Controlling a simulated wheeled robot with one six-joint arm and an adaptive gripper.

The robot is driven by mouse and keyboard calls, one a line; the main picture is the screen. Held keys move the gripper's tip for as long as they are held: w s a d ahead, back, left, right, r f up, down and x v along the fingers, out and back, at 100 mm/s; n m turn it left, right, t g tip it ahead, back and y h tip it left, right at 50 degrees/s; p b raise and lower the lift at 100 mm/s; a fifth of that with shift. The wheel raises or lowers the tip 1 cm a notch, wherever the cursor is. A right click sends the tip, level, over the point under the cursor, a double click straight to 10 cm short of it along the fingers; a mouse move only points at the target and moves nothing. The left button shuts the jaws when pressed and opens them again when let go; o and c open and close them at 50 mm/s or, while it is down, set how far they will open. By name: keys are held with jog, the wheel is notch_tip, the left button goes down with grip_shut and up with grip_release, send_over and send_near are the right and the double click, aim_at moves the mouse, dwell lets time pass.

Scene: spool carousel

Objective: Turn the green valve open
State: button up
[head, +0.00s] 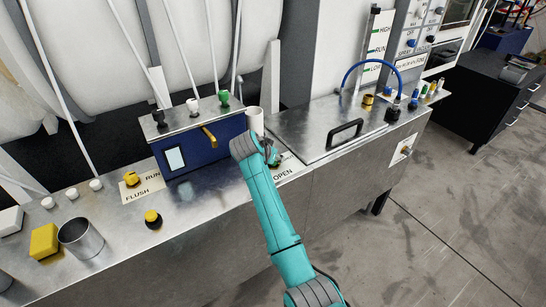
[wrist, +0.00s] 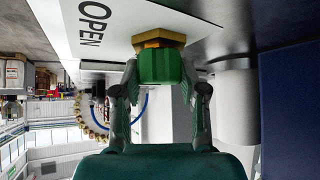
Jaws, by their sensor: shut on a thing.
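The green valve (wrist: 160,68) shows in the wrist view as a green block-shaped handle on a brass hex fitting (wrist: 158,38). The fitting sits at a white plate (wrist: 110,45) marked OPEN. My gripper (wrist: 166,92) has one finger on each side of the green handle and is shut on it. In the head view my gripper (head: 272,154) reaches down to the bench beside the OPEN label (head: 283,175). There my arm and wrist hide most of the valve, and its handle's angle cannot be read.
A blue box (head: 200,150) with a yellow lever (head: 209,137) stands left of my gripper, close by. A white cylinder (head: 255,120) stands just behind. A metal lid with a black handle (head: 345,133) lies to the right. A metal cup (head: 81,240) and yellow block (head: 44,241) are far left.

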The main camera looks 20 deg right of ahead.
jog(key=shift+m+g+h, duration=0.4)
jog(key=shift+m+h, duration=0.1)
jog(key=shift+m, duration=0.4)
jog(key=shift+f, duration=0.1)
jog(key=o, duration=1.2)
jog(key=shift+c, duration=0.2)
jog(key=v, duration=1.2)
jog(key=shift+a, duration=0.1)
